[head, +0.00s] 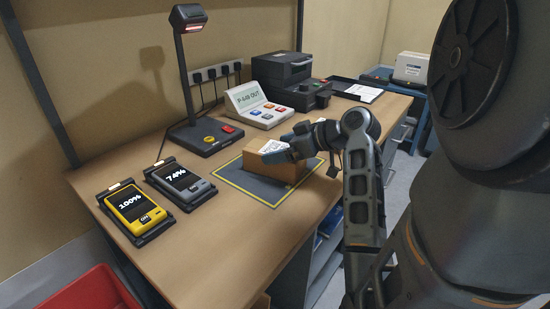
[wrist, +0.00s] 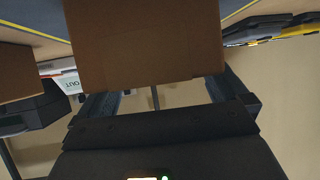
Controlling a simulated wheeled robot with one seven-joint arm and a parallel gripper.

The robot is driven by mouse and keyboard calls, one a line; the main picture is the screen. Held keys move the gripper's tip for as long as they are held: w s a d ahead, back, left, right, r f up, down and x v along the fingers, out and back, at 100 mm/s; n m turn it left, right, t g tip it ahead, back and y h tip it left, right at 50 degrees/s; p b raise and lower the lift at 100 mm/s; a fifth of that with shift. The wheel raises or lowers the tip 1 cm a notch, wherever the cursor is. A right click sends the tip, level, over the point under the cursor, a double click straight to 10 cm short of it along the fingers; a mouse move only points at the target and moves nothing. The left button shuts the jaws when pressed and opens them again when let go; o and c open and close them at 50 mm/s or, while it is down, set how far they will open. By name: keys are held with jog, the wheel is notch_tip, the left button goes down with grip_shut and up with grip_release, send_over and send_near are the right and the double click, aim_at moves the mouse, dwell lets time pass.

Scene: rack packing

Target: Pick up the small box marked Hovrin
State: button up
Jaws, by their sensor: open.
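A small brown cardboard box (head: 268,166) with a white label on top sits on the grey, yellow-edged mat (head: 240,183) on the bench. The label's print is too small to read, so I cannot tell whether it says Hovrin. My gripper (head: 290,148) is at the box's top right side and hides part of it. In the wrist view a plain brown box face (wrist: 145,45) fills the space in front of my open gripper (wrist: 160,92), between or just beyond the fingers. I cannot tell if they touch it.
A second brown surface (wrist: 15,72) shows at the wrist view's left edge. A scanner lamp (head: 190,75), a keypad display (head: 260,105) and a printer (head: 285,75) stand behind the mat. Yellow (head: 132,207) and grey (head: 180,182) handhelds lie left. The front bench is clear.

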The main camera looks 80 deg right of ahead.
jog(key=shift+w+d+f, duration=0.1)
jog(key=shift+w+f, duration=0.05)
jog(key=shift+w, duration=0.05)
jog(key=shift+c, duration=0.4)
jog(key=c, duration=0.7)
jog(key=shift+c, duration=0.3)
